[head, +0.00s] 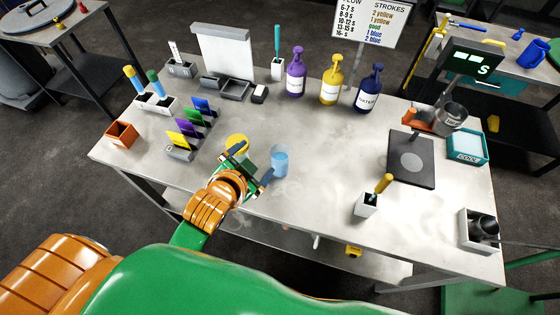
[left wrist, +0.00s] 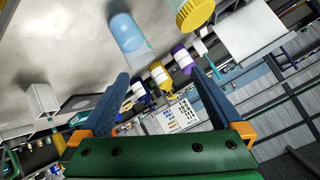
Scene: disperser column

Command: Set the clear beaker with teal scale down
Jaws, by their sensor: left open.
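The clear beaker (head: 279,160), tinted blue, stands upright on the grey bench (head: 325,205) in the head view. In the left wrist view the two dark fingers (left wrist: 160,88) are spread with a clear gap. My right gripper is not in view.
A yellow vessel (head: 237,143) stands close behind my left gripper. Colored cards (head: 190,125) are at the left. Purple (head: 296,76), yellow (head: 331,82) and blue (head: 369,92) bottles stand at the back. A dark scale plate (head: 411,176) is at the right. The bench's middle is clear.

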